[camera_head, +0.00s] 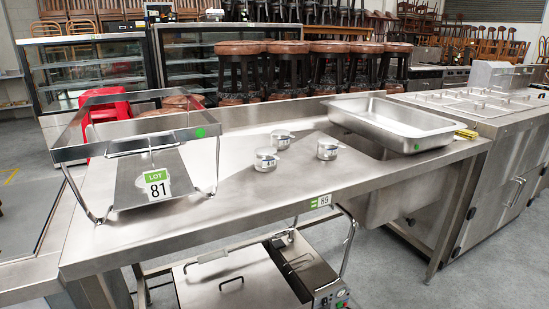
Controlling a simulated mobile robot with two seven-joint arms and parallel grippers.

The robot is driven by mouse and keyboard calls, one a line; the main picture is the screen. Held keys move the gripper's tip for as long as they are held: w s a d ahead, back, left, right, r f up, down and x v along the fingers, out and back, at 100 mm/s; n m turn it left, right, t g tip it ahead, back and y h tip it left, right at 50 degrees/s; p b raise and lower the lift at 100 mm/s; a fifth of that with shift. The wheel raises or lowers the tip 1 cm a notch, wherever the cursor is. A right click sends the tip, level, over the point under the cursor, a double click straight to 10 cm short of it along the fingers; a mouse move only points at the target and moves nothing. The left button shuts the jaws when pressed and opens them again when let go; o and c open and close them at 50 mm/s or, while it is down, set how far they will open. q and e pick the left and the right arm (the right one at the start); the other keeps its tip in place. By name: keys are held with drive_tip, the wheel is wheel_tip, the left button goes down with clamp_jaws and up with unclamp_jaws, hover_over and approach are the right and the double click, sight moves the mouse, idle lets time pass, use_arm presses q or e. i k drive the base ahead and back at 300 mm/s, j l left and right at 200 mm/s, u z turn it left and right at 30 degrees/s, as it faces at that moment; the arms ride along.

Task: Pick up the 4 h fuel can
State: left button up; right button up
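Three small silver cans stand upright on the steel table (235,200): a front left can (265,161), a back can (281,141) and a right can (328,151). Each looks like a fuel can with a small tab or handle at its top. Any burn-time marking is too small to read, so I cannot tell which one is the 4 h fuel can. The cans stand apart from each other. Neither of my grippers is in view.
A steel chafing frame (122,145) with a "LOT 81" card (157,184) stands left of the cans. A shallow steel pan (400,133) lies over the sink at right. The table in front of the cans is clear. Stools (290,75) stand behind.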

sight(263, 164)
drive_tip(key=i+l+u, duration=0.2)
drive_tip(key=u, duration=0.15)
drive_tip(key=i+l+u, duration=0.15)
drive_tip(key=u, duration=0.25)
drive_tip(key=l, duration=0.1)
